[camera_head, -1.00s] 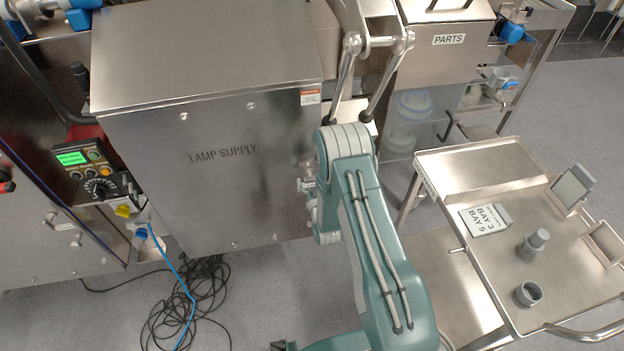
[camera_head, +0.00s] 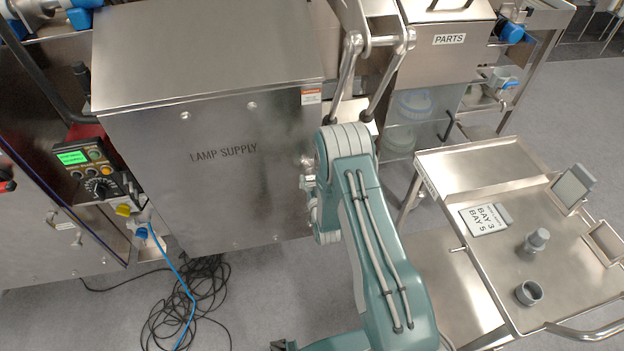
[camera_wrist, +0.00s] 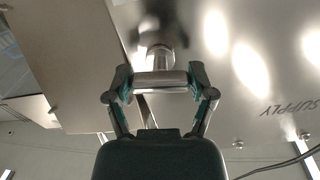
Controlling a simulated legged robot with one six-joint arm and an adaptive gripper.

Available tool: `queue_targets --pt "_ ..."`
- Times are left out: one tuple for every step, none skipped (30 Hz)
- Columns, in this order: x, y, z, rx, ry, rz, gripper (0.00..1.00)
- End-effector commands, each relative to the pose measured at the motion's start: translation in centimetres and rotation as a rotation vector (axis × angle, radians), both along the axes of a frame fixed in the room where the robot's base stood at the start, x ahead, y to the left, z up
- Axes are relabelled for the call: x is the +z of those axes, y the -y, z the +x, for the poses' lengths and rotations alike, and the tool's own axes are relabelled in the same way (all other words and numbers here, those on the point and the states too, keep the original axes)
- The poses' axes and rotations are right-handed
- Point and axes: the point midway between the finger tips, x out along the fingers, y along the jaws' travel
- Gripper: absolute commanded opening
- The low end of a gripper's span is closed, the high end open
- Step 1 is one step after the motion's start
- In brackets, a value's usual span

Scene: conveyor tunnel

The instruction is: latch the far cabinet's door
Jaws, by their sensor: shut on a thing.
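The steel cabinet (camera_head: 190,190) marked LAMP SUPPLY stands left of my arm in the head view, its front door looking flush with the frame. Its lettering shows upside down on the metal face (camera_wrist: 245,85) in the wrist view. A metal latch handle (camera_wrist: 160,84), a crossbar on a round stem, sticks out from that face. My gripper (camera_wrist: 160,90) is shut on the crossbar, with one teal-padded finger at each end. In the head view the gripper is at the door's right edge, mostly hidden by my arm. Whether the latch is engaged cannot be told.
A steel trolley (camera_head: 445,170) with a label card, grey cups and a small stand is at right. A cabinet marked PARTS (camera_head: 425,55) is behind. A control panel (camera_head: 90,170) is at left. Coiled black cables and a blue cable (camera_head: 190,290) lie on the floor.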

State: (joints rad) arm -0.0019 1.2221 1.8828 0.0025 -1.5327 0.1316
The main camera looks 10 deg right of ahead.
Motion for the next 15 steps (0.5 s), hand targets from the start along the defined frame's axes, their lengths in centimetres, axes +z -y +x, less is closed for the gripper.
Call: queue_targets --pt "0.14 -0.03 0.15 0.0 0.004 0.034 0.23" --pt "0.14 -0.03 0.15 0.001 0.004 0.057 0.23" --pt "0.15 -0.03 0.16 0.001 0.004 0.091 0.23" --pt "0.16 -0.04 0.16 0.001 0.004 0.117 0.23" --pt "0.17 -0.04 0.17 0.001 0.005 0.145 0.23" --pt "0.17 -0.04 0.17 0.001 0.005 0.181 0.23" --pt "0.17 -0.04 0.18 0.001 0.005 0.21 0.23" --pt "0.18 -0.04 0.18 0.001 0.005 0.239 0.23" --pt "0.18 -0.04 0.18 0.001 0.005 0.277 0.23" --pt "0.17 -0.03 0.19 0.001 0.005 0.306 0.23" --pt "0.18 -0.03 0.19 0.001 0.005 0.335 0.23" --pt "0.18 -0.03 0.19 0.0 0.005 0.372 0.23" --pt "0.18 -0.03 0.2 0.0 0.005 0.401 0.23" --pt "0.18 -0.02 0.2 0.0 0.005 0.43 0.23" --pt "0.18 -0.02 0.2 0.0 0.006 0.467 0.23"
